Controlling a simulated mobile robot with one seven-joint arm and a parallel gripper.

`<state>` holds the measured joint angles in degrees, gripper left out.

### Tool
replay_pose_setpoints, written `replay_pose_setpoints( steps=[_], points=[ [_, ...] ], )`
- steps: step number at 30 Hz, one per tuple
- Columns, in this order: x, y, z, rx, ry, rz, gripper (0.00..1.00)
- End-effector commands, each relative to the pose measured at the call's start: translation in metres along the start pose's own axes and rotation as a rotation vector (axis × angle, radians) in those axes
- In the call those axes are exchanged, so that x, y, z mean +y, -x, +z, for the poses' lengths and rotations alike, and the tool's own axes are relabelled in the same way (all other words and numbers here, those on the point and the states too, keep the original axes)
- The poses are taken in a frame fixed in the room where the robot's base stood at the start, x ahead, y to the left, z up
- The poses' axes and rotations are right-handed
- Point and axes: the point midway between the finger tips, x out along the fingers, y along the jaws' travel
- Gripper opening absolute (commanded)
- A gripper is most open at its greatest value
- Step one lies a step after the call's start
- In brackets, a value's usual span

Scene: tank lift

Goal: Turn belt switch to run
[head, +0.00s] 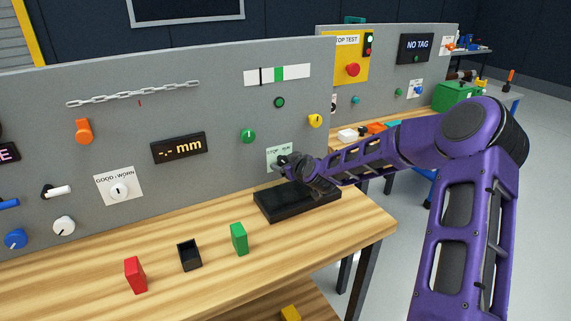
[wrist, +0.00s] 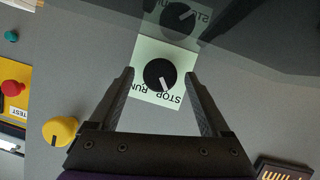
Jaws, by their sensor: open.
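The belt switch is a black round knob (wrist: 160,75) with a white pointer, on a pale STOP/RUN plate (wrist: 143,98) on the grey panel. In the wrist view the plate is upside down, and the pointer leans toward the STOP word. My gripper (wrist: 161,73) is open, with one finger on each side of the knob in the picture; I cannot tell whether they touch it. In the head view my gripper (head: 290,163) is in front of the plate (head: 274,155) and hides most of the knob.
A black belt block (head: 290,205) lies on the wooden bench just below the switch. A yellow knob (head: 315,120) and a green knob (head: 248,136) are above on the panel. Red (head: 136,275) and green (head: 239,239) blocks and a small black bin (head: 189,254) stand at the front left.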

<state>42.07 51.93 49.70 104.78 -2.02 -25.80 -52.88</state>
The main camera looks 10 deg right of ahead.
Motion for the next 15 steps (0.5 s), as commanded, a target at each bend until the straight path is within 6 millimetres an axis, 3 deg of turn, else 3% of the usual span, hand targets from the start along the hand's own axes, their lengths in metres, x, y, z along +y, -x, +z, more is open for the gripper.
replay_pose_setpoints(
  steps=[10, 15],
  points=[
    [0.0003, -0.0037, 0.0003, -0.001, -0.001, 0.000, 0.79],
    [0.0002, -0.0035, 0.0003, -0.001, -0.001, 0.000, 0.49]
  ],
)
